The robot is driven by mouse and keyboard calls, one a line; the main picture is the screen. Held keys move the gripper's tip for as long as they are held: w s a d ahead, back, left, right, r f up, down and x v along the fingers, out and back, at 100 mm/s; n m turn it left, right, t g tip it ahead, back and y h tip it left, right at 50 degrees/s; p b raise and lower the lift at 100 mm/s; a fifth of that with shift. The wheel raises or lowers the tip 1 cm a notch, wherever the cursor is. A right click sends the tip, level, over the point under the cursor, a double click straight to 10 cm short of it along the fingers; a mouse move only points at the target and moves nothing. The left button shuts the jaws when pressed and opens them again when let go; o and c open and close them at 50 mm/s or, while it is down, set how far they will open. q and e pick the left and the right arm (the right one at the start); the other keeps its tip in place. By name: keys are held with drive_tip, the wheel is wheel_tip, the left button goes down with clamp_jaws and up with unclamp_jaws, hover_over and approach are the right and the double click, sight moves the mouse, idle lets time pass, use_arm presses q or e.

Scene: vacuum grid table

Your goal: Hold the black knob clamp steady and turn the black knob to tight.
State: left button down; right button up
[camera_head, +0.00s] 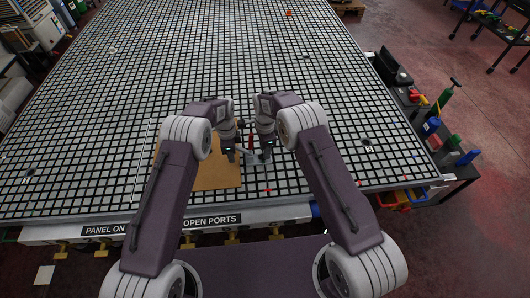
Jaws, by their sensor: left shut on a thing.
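Both grippers are close together over the grid table, just beyond the brown board's right part. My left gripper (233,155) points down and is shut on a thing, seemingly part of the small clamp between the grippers. My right gripper (266,157) points down close by on the right; its jaws are too small and dark to read. Between them is a small clamp (252,158) with greyish and red parts, mostly hidden by the grippers. A small dark round shape (241,124), possibly the black knob, shows near the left wrist. The knob's setting cannot be seen.
The grid table (330,120) is mostly clear beyond the arms. A brown board (215,178) lies at the near edge under my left arm. A small red piece (267,190) lies near the front edge. A cart with bottles and tools (430,125) stands to the right.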

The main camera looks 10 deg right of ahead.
wheel_tip(320, 180, up, 10)
idle(0.4)
use_arm(q)
drive_tip(key=c, duration=1.2)
unclamp_jaws()
drive_tip(key=shift+c, duration=0.2)
